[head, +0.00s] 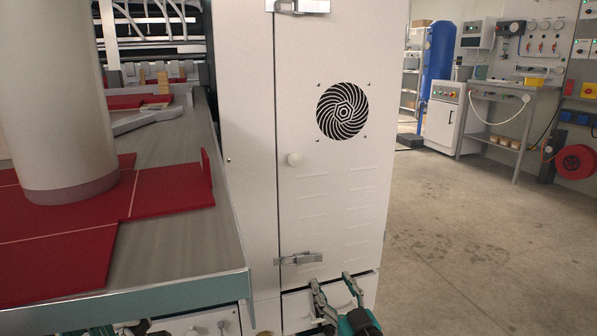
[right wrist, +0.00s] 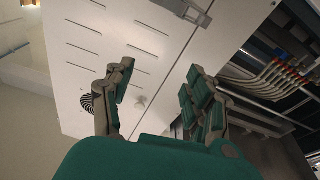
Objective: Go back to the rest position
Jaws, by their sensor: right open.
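My right gripper (head: 333,291) is at the bottom of the head view, in front of the lower part of the white cabinet (head: 330,215). In the right wrist view its two green-padded fingers (right wrist: 158,88) are spread apart with nothing between them. The cabinet's vented door (right wrist: 105,45) fills the space beyond the fingers. In the head view, a small green and dark part at the bottom left edge (head: 105,330) may belong to my left arm. My left gripper's fingers cannot be made out there.
A metal worktable (head: 190,235) with red box blanks (head: 165,190) stands at the left, next to the cabinet. A metal latch (head: 298,258) sticks out from the door just above my right gripper. The concrete floor (head: 480,240) at the right is clear.

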